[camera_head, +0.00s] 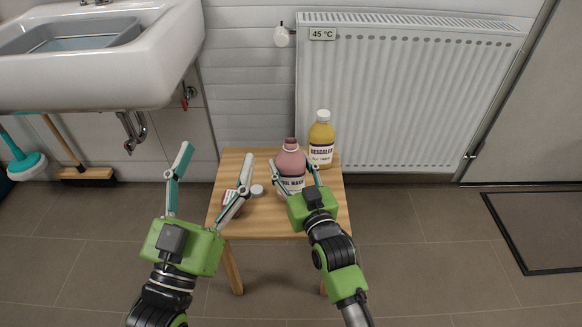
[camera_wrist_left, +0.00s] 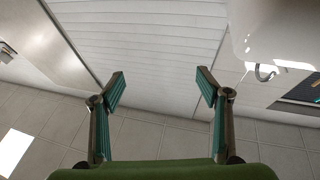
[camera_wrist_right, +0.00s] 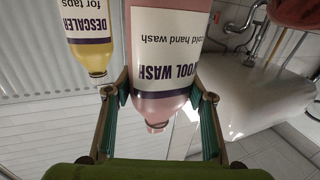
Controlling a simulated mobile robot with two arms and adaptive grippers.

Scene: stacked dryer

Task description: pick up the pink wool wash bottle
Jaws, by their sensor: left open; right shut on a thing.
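A yellow descaler bottle (camera_head: 321,140) stands just behind and right of the pink one. A small white cap (camera_head: 257,190) and a partly hidden reddish item (camera_head: 231,201) lie on the stool. A radiator (camera_head: 410,100) is behind, a sink (camera_head: 170,50) at upper left.

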